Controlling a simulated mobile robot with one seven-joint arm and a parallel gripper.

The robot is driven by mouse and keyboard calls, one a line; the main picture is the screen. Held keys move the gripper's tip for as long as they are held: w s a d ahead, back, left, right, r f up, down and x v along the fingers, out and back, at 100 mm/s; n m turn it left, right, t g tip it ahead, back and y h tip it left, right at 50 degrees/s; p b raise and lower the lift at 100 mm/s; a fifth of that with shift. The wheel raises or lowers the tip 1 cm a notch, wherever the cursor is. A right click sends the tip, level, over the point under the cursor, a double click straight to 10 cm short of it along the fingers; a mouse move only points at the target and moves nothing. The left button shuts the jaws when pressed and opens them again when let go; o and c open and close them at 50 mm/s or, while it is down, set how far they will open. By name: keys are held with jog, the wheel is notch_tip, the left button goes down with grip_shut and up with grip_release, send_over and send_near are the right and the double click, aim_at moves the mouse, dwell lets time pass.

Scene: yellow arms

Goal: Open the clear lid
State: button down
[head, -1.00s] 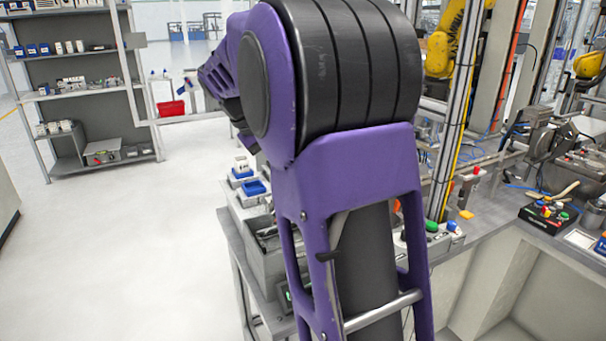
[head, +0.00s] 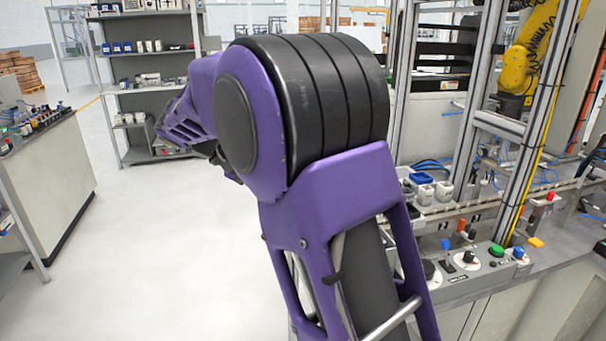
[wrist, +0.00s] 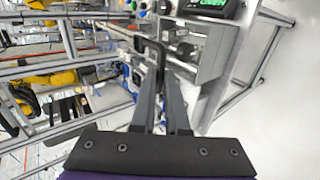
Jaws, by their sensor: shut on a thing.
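In the wrist view my gripper (wrist: 160,82) has its two dark fingers close together. They are shut on a thin dark bent handle (wrist: 151,43), which shows at the fingertips. A clear panel cannot be made out with certainty, so I cannot tell how the lid stands. In the head view my purple arm fills the middle, and the fingers are not visible there.
The wrist view shows a grey box (wrist: 216,55) right of the fingers and a green display (wrist: 209,4) above it. The head view shows a shelf (head: 150,90), a bench (head: 50,180) at left, a control panel (head: 470,268) at right and clear floor between.

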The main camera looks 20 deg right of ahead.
jog(key=shift+a+f, duration=0.75)
jog(key=shift+f, duration=0.15)
jog(key=c, duration=0.9)
grip_release()
jog(key=shift+w+d+r, duration=0.1)
jog(key=shift+r, duration=0.1)
jog(key=p+v, duration=0.1)
jog(key=v, duration=1.6)
jog(key=shift+r+p, duration=0.2)
jog(key=shift+p, duration=0.1)
